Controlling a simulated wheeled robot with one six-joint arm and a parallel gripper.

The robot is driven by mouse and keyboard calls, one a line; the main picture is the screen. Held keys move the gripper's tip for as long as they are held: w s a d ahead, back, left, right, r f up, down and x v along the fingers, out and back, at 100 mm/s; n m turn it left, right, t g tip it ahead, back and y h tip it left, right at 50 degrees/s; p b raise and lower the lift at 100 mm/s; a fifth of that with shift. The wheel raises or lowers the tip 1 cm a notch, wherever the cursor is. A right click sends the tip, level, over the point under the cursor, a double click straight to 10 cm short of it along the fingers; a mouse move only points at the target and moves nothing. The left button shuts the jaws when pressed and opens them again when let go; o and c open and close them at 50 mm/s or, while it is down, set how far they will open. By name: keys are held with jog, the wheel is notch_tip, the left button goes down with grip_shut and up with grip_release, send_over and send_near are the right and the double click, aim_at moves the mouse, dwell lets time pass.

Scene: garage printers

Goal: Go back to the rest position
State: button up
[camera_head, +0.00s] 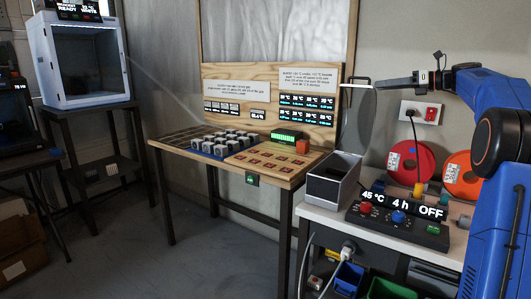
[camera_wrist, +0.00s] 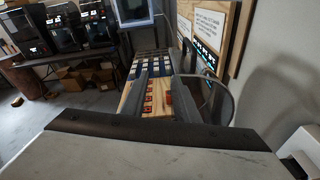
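My blue arm reaches in from the right in the head view, and my gripper (camera_head: 356,82) is held out to the left, high above the open dryer box (camera_head: 331,188). In the wrist view my gripper (camera_wrist: 163,82) shows two dark fingers standing apart, with the wooden board visible between them. It looks open, with nothing held. An orange cube (camera_head: 302,146) stands at the back right of the wooden board (camera_head: 262,163), apart from my gripper. Several grey blocks stand on the blue tray (camera_head: 200,150) left of the board.
A control panel (camera_head: 398,228) reading 45 °C, 4 h, OFF sits before the dryer box. A white printer enclosure (camera_head: 88,62) stands far left. A blue bin (camera_head: 349,277) is below the bench.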

jog(key=s+a+f+n+g+h, duration=0.1)
jog(key=s+a+f+n+h, duration=0.1)
jog(key=s+a+f+n, duration=0.5)
jog(key=s+a+f+n+g+h, duration=0.1)
jog(key=s+a+f+g+h, duration=0.15)
jog(key=s+a, duration=0.6)
jog(key=s+a+f+n+g+h, duration=0.15)
jog(key=s+a+f+n, duration=0.35)
jog(key=s, duration=0.7)
jog(key=s+d+f+n+h, duration=0.1)
jog(key=s+f+n+h, duration=0.2)
jog(key=s+f+n, duration=0.4)
jog(key=s+d+f+n+h, duration=0.2)
jog(key=s+f+n, duration=0.6)
jog(key=s+f, duration=1)
jog(key=s+h, duration=0.1)
jog(key=s, duration=0.3)
jog(key=shift+s+f+h, duration=0.15)
jog(key=shift+s+h, duration=0.25)
